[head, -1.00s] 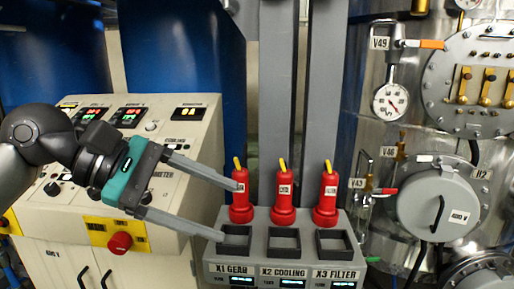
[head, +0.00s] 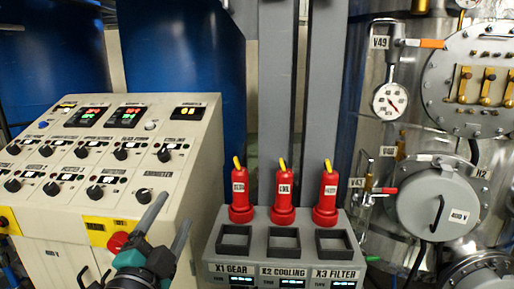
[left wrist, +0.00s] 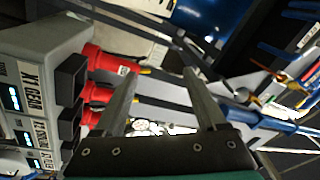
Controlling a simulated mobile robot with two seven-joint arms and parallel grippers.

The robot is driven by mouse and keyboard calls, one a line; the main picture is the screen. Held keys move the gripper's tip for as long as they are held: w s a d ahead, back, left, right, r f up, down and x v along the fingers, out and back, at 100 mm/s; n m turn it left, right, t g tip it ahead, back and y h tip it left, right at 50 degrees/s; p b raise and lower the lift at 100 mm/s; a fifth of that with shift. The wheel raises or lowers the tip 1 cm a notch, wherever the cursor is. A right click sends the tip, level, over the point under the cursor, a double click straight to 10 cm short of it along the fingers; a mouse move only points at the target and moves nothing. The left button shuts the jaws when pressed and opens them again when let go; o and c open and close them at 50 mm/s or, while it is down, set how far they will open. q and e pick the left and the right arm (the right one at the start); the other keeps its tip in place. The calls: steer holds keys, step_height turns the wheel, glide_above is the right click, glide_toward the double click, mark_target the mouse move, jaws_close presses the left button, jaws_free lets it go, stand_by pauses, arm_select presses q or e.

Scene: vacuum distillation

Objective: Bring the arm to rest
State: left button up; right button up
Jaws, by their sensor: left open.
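My left gripper (head: 168,224) is low in the head view, in front of the control console, with its two grey fingers pointing up and apart. It is open and nothing is between the fingers. In the left wrist view the fingers (left wrist: 160,98) also stand apart and empty. My left arm is mostly below the head view's bottom edge. My right gripper is in neither view.
The beige console (head: 60,222) with knobs and a red button (head: 117,242) is behind the gripper. To its right is a grey stand (head: 285,262) with three red plugs (head: 282,200) behind empty square sockets. A steel vessel (head: 365,150) with gauge and valves stands right.

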arm_select(q)
steer(key=s+a+f+n+g+y, duration=0.1)
steer(key=s+f+n+g, duration=0.15)
steer(key=f, duration=0.35)
steer(key=s+a+f+n+g+y, duration=0.1)
steer(key=s+f+n+g+y, duration=0.15)
steer(key=f, duration=0.35)
steer(key=s+d+f+n+g+h, duration=0.15)
steer(key=s+f+n+g, duration=0.75)
steer(key=s+f, duration=0.95)
step_height(320, 180, down, 22)
steer(key=s+m+g+b, duration=0.2)
steer(key=m+g+b, duration=0.1)
steer(key=b, duration=0.1)
steer(key=s+a+f+g+b, duration=0.1)
steer(key=s+a+f+b, duration=0.2)
steer(key=s+f, duration=1.3)
step_height(320, 180, down, 3)
steer(key=shift+s+f+g, duration=0.1)
steer(key=shift+s+g, duration=0.1)
steer(key=shift+g, duration=0.1)
